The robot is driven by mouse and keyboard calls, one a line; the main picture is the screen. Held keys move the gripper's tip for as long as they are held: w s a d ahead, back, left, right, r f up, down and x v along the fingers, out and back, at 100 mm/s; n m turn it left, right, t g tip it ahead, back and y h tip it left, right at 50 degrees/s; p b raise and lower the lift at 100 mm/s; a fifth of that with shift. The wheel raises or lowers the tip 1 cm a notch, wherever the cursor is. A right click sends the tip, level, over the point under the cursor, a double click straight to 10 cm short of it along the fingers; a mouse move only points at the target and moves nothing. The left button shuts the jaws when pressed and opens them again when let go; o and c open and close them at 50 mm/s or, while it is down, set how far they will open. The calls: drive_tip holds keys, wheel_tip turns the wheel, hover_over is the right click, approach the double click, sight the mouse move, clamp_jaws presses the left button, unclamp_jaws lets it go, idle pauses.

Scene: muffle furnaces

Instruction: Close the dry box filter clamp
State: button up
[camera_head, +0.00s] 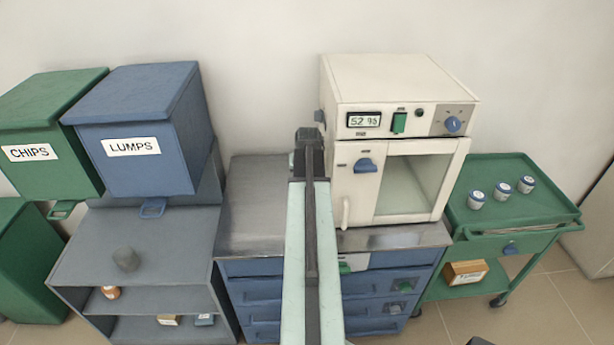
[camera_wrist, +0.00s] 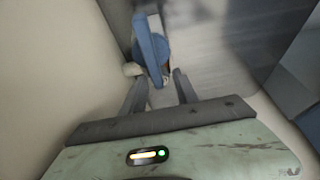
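A cream box (camera_head: 375,85) with a window door and a "52 96" display stands on the metal worktop. In the wrist view, a blue lever-like part (camera_wrist: 151,45) sits beside a cream wall (camera_wrist: 50,70), with a round blue part partly hidden behind it. It may be the filter clamp; I cannot tell its exact position. A small dark blue part (camera_head: 319,116) shows on the box's left side in the head view. My gripper (camera_wrist: 160,80) is open, its two dark fingers pointing at the lever's near end, with nothing clearly held. In the head view my gripper (camera_head: 308,142) is left of the box.
A blue LUMPS bin (camera_head: 140,165) and a green CHIPS bin (camera_head: 35,175) stand at left above a grey shelf (camera_head: 80,245). The worktop (camera_head: 255,195) left of the box is bare. A green cart (camera_head: 525,225) with several jars stands at right.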

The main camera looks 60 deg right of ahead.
drive_tip(key=shift+s, duration=0.1)
drive_tip(key=shift+r, duration=0.1)
drive_tip(key=p+v, duration=0.7)
drive_tip(key=v, duration=0.1)
idle(0.5)
